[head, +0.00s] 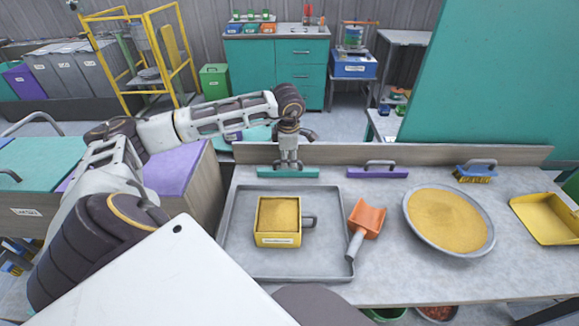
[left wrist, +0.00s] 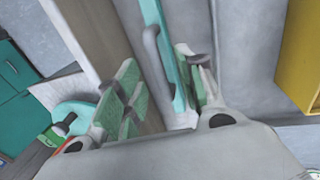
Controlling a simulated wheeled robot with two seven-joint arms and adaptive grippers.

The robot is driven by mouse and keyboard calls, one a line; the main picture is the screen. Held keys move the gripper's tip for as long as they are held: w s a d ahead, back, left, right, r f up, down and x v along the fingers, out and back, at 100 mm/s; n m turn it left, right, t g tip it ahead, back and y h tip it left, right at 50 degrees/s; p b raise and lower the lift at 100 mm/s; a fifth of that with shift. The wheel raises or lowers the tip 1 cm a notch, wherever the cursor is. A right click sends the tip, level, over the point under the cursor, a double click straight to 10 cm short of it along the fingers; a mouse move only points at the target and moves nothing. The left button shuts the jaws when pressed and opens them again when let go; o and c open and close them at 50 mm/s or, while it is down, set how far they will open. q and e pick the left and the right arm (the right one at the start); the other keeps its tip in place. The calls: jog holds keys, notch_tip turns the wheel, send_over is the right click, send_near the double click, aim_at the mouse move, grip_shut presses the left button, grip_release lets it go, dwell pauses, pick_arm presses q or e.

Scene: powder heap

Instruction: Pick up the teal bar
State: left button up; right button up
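The teal bar (head: 288,173), a long narrow piece with a grey handle, lies at the back edge of the worktop, behind the grey tray. My left gripper (head: 290,163) is directly over it, pointing down, and covers its handle in the head view. In the left wrist view the teal bar (left wrist: 157,22) and its grey handle (left wrist: 152,48) show between the two green-padded fingers of my left gripper (left wrist: 160,85). The fingers are apart, with a gap on the left finger's side. Contact on the right finger's side cannot be told. My right gripper is not in view.
The grey tray (head: 233,250) holds a yellow box of powder (head: 278,240). An orange scoop (head: 367,218) lies at its right edge. A purple bar (head: 377,173), a powder-filled dish (head: 490,240), a brush (head: 475,173) and a yellow dustpan (head: 550,218) are further right. A low backboard (head: 420,155) stands behind.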

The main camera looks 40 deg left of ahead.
pick_arm(q)
jog(key=shift+w+a+f, duration=0.15)
jog(key=shift+a+f, duration=0.1)
jog(key=shift+f, duration=0.6)
jog(key=shift+w+a+f, duration=0.1)
jog(key=shift+a+f, duration=0.1)
jog(key=shift+f, duration=0.65)
grip_shut()
